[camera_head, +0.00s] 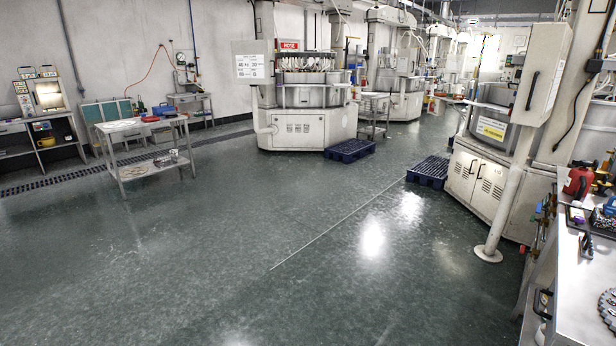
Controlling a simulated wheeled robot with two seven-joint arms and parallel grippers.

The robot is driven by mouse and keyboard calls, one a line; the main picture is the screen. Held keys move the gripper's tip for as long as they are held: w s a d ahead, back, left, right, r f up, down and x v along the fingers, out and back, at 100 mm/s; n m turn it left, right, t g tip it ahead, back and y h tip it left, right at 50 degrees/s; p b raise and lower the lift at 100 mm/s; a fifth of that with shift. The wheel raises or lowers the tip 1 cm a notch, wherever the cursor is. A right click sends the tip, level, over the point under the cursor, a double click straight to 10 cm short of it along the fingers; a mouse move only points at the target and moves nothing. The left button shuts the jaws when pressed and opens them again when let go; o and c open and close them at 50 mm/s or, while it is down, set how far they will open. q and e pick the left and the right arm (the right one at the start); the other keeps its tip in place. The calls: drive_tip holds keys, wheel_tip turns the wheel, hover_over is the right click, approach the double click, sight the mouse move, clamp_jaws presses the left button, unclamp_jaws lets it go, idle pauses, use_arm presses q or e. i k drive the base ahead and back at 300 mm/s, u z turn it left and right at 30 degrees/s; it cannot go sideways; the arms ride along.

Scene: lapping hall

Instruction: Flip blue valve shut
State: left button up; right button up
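I cannot make out a blue valve for certain. Small coloured fittings (541,212), with orange and blue parts, show at the far left side of the workbench at right. They are too small to tell whether one is the blue valve or how its handle is turned. Neither of my grippers is in view.
A metal workbench (578,290) with a red can (577,181) runs along the right edge. A machine (490,180) and white post (510,190) stand beyond it. Blue pallets (349,150) (429,170) lie on the floor. A steel cart (152,170) stands left. The middle floor is clear.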

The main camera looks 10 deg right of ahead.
sight(539, 205)
drive_tip(key=z, duration=0.4)
drive_tip(key=i, duration=1.45)
drive_tip(key=z, duration=1.35)
drive_tip(key=i, duration=1.15)
drive_tip(key=z, duration=1.15)
drive_tip(key=k, duration=0.65)
drive_tip(key=z, duration=0.25)
drive_tip(key=i, duration=0.35)
drive_tip(key=u, duration=1.2)
drive_tip(key=i, duration=0.95)
drive_tip(key=u, duration=0.5)
drive_tip(key=i, duration=1.1)
drive_tip(key=z, duration=1.1)
drive_tip(key=i, duration=0.85)
drive_tip(key=z, duration=0.9)
